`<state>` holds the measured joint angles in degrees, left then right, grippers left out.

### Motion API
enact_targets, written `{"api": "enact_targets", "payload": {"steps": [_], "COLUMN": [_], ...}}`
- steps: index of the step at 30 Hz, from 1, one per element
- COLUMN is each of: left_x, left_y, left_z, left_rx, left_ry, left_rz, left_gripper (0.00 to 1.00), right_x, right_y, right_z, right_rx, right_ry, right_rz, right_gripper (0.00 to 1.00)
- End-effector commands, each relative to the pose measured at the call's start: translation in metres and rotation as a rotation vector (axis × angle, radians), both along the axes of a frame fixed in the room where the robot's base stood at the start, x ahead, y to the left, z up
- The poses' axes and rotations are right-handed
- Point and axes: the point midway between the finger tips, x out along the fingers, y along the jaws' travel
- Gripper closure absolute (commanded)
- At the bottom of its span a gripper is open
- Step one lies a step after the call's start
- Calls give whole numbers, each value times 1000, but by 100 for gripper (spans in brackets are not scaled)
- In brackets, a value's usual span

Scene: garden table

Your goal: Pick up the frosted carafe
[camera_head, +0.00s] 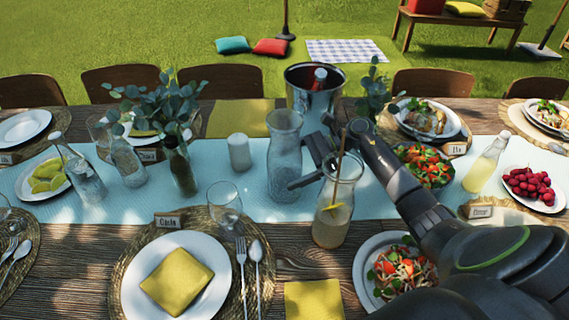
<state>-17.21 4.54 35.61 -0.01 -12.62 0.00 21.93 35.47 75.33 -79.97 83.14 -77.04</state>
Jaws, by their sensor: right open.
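The frosted carafe (284,146) stands upright on the pale blue runner near the middle of the table. It is a tall, cloudy glass vessel with a flared mouth. My right gripper (300,163) is at its right side, with the jaws open and pointing left toward its body. The lower finger overlaps the carafe's lower right edge in the picture; I cannot tell whether it touches. Nothing is seen held between the fingers. My left gripper is not in view.
A glass jug (332,221) with a lemon slice and stirrer stands just in front of my right gripper. A metal ice bucket (314,95) is behind the carafe. A white candle (239,153) and leafy vase (181,168) stand left. A salad bowl (428,165) is right.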

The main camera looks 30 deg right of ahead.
Motion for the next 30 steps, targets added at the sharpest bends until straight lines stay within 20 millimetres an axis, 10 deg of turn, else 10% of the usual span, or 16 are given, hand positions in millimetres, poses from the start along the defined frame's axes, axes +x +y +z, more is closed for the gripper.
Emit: {"api": "enact_targets", "payload": {"steps": [9, 25, 30], "left_x": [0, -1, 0], "left_y": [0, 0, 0], "left_z": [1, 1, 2], "left_rx": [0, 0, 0], "left_ry": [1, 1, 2], "left_rz": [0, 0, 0], "left_gripper": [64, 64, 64], "right_x": [1, 1, 2], "right_y": [5, 5, 6], "right_z": [-3, -2, 0], "right_rx": [-1, -1, 2], "right_ry": [0, 0, -5], "right_rz": [-1, -1, 1], "right_gripper": [0, 69, 73]}}
